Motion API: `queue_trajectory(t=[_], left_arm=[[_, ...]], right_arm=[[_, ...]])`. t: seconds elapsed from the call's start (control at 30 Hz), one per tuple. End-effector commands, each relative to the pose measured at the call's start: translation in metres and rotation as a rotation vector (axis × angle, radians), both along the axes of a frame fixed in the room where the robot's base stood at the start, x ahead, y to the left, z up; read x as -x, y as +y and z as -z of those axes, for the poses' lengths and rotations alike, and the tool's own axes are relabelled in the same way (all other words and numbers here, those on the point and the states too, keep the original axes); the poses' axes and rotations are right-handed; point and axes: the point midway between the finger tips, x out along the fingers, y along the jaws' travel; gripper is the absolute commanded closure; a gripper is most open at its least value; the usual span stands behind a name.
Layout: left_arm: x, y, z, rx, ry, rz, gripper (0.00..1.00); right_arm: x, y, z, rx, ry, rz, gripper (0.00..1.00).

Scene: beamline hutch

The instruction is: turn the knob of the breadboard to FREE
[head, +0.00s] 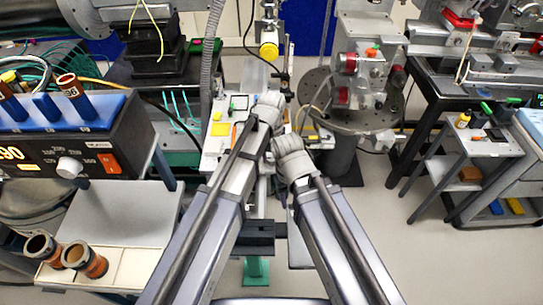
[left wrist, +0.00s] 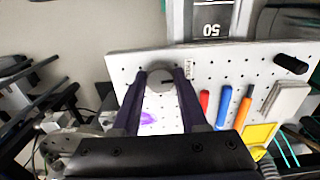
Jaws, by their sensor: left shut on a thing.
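The breadboard is a white perforated plate, seen in the left wrist view (left wrist: 235,72) and beyond my arms in the head view (head: 213,145). Its round grey knob (left wrist: 160,76) is near one edge of the plate, with a small printed label (left wrist: 187,70) beside it, too small to read surely. My left gripper (left wrist: 160,82) is shut on the knob, one dark finger on each side. A dark mark shows on the knob. The knob is hidden in the head view behind my left arm. My right arm shows in the head view, but its jaws cannot be made out.
Red, blue (left wrist: 224,107) and orange (left wrist: 244,106) handled tools, a yellow pad (left wrist: 259,134), a grey block (left wrist: 287,101) and a black post (left wrist: 291,64) sit on the plate. A metal chamber (head: 365,65) stands to the right. A blue-topped instrument box (head: 75,145) stands left.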

Motion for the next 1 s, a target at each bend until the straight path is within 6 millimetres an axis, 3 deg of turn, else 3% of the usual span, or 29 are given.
queue_trajectory(t=[0.43, 0.47, 0.5, 0.7, 1.0], left_arm=[[-0.0001, 0.0000, 0.0001, 0.000, 0.000, -0.010, 1.00], [-0.0001, 0.0000, 0.0001, 0.000, 0.000, -0.010, 0.55], [-0.0001, 0.0000, 0.0001, 0.000, 0.000, -0.010, 0.51], [0.0000, 0.0000, 0.0000, 0.000, 0.000, -0.009, 0.28], [0.0000, 0.0000, -0.0010, 0.000, 0.000, -0.008, 0.27]], right_arm=[[0.0000, 0.0000, 0.0001, 0.000, 0.000, 0.000, 0.50], [0.0000, 0.0000, 0.0001, 0.000, 0.000, 0.000, 0.50], [0.0000, 0.0000, 0.0001, 0.000, 0.000, 0.000, 0.50], [0.0000, 0.0000, 0.0000, 0.000, 0.000, 0.000, 0.50], [-0.0001, 0.0000, -0.0010, 0.000, 0.000, 0.000, 0.50]])
